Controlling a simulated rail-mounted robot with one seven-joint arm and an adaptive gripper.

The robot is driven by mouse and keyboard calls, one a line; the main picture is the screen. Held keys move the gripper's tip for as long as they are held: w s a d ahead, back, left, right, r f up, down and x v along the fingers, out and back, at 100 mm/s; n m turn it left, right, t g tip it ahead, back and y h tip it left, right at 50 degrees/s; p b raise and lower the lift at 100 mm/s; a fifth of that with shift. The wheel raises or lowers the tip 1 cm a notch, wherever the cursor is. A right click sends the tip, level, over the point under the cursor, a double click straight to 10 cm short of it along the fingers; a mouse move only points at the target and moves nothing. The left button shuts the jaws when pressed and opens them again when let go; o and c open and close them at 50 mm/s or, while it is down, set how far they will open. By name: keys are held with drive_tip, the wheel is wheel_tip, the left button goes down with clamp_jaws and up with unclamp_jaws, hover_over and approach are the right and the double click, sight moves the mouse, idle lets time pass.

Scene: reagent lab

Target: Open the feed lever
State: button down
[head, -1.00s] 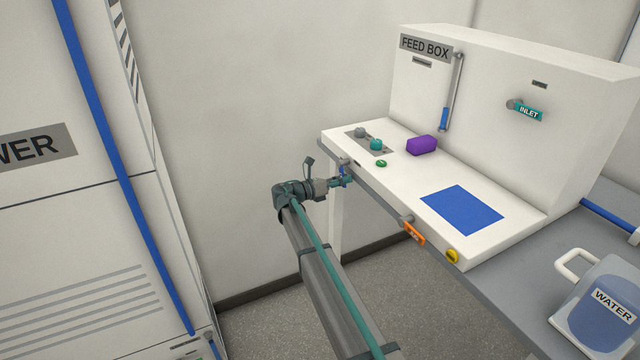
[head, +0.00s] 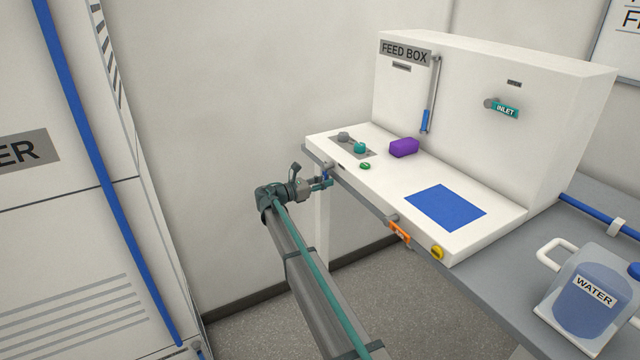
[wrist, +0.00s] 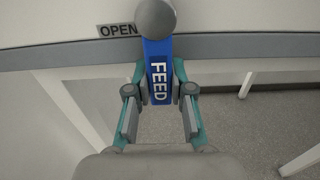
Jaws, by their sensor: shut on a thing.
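The feed lever (wrist: 158,84) is a blue bar marked FEED in the wrist view. It hangs from a round grey pivot (wrist: 156,18) on the front edge of the feed box base. An OPEN label (wrist: 118,30) is to the left of the pivot, and the lever points away from the edge, not toward the label. My gripper (head: 325,182) is at the left end of the base's front edge in the head view. In the wrist view its teal fingers are shut on the lever from both sides. In the head view the lever is mostly hidden by the fingers.
The feed box (head: 470,120) stands on a grey bench (head: 500,280). A purple block (head: 404,147) and blue pad (head: 445,207) are on top. A water jug (head: 590,295) stands at right.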

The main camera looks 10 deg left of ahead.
drive_tip(key=c, duration=1)
unclamp_jaws()
drive_tip(key=v, duration=1.2)
drive_tip(key=shift+r, duration=0.1)
